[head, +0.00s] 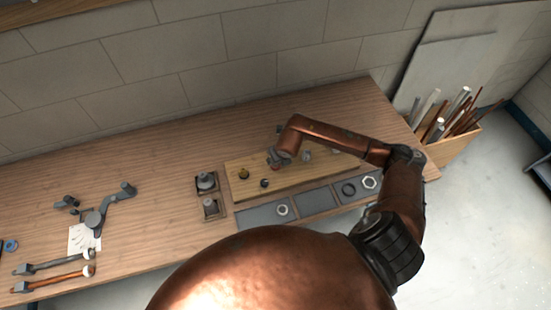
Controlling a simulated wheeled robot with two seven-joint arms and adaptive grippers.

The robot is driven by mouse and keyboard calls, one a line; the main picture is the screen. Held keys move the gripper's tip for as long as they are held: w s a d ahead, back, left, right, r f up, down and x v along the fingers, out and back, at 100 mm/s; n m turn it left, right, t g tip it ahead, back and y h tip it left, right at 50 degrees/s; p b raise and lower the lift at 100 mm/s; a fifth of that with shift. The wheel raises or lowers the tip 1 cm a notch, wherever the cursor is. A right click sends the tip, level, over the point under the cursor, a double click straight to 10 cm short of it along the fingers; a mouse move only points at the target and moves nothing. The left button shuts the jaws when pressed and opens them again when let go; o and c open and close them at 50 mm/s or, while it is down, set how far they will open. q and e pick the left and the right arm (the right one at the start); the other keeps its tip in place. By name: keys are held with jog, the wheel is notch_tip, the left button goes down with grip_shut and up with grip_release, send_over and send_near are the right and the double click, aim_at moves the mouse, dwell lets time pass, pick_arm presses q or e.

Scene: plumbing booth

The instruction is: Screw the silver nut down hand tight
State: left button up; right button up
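A wooden board (310,173) lies on the bench with several small fittings standing on it. My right gripper (276,160) comes in from the right and points down at the board's back middle, where it hides what is beneath it. Its fingers are too small to tell whether they are open or shut on something. A silver nut (370,183) lies in the right compartment of the grey tray (314,199). Another silver nut (282,210) lies in its left compartment. I cannot tell which nut the task means. My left gripper is not in view.
A dark ring (349,190) lies in the tray. A brass fitting (244,174) and a dark one (264,183) stand on the board's left. Wrenches (55,274) lie far left. A box of pipes (452,147) stands right.

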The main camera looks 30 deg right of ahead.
jog(key=m+h, duration=0.1)
jog(key=m, duration=0.2)
jog(key=m+g+h, duration=0.1)
jog(key=m, duration=0.2)
jog(key=shift+f+m, duration=0.15)
jog(key=shift+m, duration=0.15)
jog(key=m+g+h, duration=0.1)
jog(key=m, duration=0.2)
jog(key=m+g+h, duration=0.1)
jog(key=m, duration=0.2)
jog(key=shift+f+m, duration=0.1)
jog(key=shift+m, duration=0.2)
jog(key=shift+s+d, duration=0.1)
jog(key=o, duration=1.2)
jog(key=shift+o, duration=0.9)
jog(key=o, duration=0.7)
jog(key=shift+r+p, duration=1.35)
jog(key=shift+r, duration=1.2)
